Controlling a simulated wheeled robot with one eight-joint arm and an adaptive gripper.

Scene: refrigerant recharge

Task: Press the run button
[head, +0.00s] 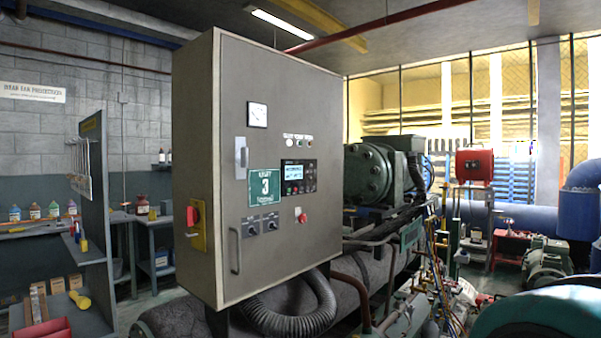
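A grey control cabinet (225,130) stands in the middle of the head view with its door shut. On its door is a dark controller panel (309,178) with a lit screen (293,170). Small coloured buttons (293,188) sit below the screen, one looking green; their labels are too small to read, so I cannot tell which is the run button. A red knob (303,216) is lower on the door. My gripper is not in view.
A red rotary switch (193,215) sticks out of the cabinet's left side. A door handle (235,251) is at the lower left of the door. A ribbed hose (300,312) hangs below. Compressor machinery (375,175) and pipes crowd the right; a shelf unit (95,200) stands left.

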